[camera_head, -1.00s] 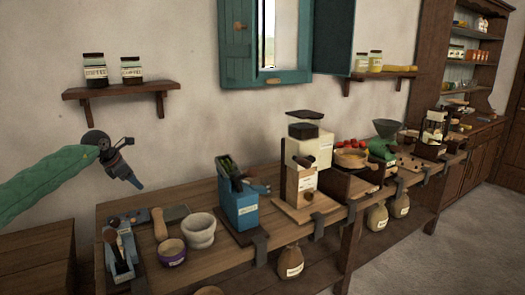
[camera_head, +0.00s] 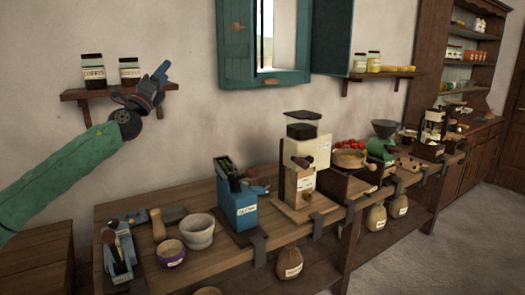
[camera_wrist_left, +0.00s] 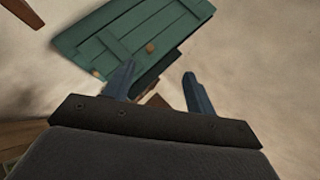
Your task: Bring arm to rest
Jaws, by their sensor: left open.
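My left arm, in a green sleeve, comes in from the left in the head view. My left gripper (camera_head: 161,71) is raised above the left part of the workbench (camera_head: 215,262), its fingers pointing up and to the right. It shows in front of the wall shelf with the two labelled jars. In the left wrist view its two blue-grey fingers (camera_wrist_left: 158,88) stand apart with nothing between them. A green shutter (camera_wrist_left: 130,40) and the plain wall lie beyond them. My right gripper is not in view.
A wall shelf (camera_head: 78,95) holds jars near my left gripper. The workbench carries a white mortar (camera_head: 199,232), a purple-banded bowl (camera_head: 171,253), a blue box (camera_head: 240,208) and a grinder (camera_head: 303,165). The wall right of the gripper is bare up to the teal window shutter (camera_head: 235,40).

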